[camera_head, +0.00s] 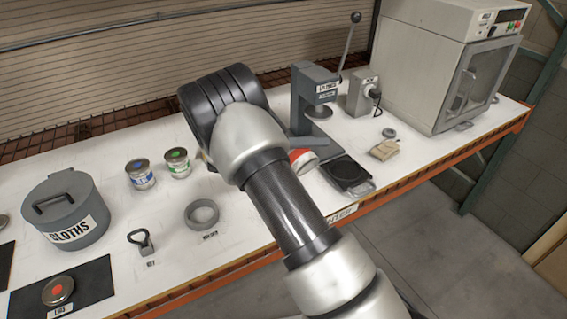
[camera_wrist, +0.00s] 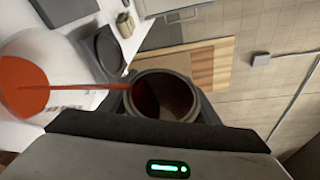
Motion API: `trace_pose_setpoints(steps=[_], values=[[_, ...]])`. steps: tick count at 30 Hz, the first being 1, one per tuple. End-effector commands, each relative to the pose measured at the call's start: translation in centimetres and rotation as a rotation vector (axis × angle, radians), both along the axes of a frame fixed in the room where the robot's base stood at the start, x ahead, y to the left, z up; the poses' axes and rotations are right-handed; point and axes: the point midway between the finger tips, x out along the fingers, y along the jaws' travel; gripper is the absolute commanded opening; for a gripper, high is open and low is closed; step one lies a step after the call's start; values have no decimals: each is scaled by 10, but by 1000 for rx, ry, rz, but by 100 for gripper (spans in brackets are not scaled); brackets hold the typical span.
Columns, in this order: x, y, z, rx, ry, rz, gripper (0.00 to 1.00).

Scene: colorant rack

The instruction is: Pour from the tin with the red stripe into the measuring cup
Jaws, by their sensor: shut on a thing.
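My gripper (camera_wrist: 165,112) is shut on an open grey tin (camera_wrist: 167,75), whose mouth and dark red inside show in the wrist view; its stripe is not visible. The tin is tipped, and a thin red stream runs from its lip to the measuring cup (camera_wrist: 20,50). The cup is white, and red liquid shows in it. In the head view the cup (camera_head: 303,158) shows only partly, behind my arm. My gripper and the held tin are hidden there by my arm.
Tins with blue (camera_head: 140,174) and green (camera_head: 177,163) markings stand left of my arm. A grey ring (camera_head: 201,213), a cloths bin (camera_head: 65,208) and a red-dotted lid (camera_head: 58,290) are further left or nearer. A black scale (camera_head: 348,173) and lever press (camera_head: 310,95) stand right.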

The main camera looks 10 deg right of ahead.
Motion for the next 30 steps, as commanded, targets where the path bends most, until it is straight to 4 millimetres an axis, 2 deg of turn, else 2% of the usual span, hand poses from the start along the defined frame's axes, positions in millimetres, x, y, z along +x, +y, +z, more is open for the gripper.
trace_pose_setpoints(steps=[30], values=[[1,0,4,-29,62,0,27]])
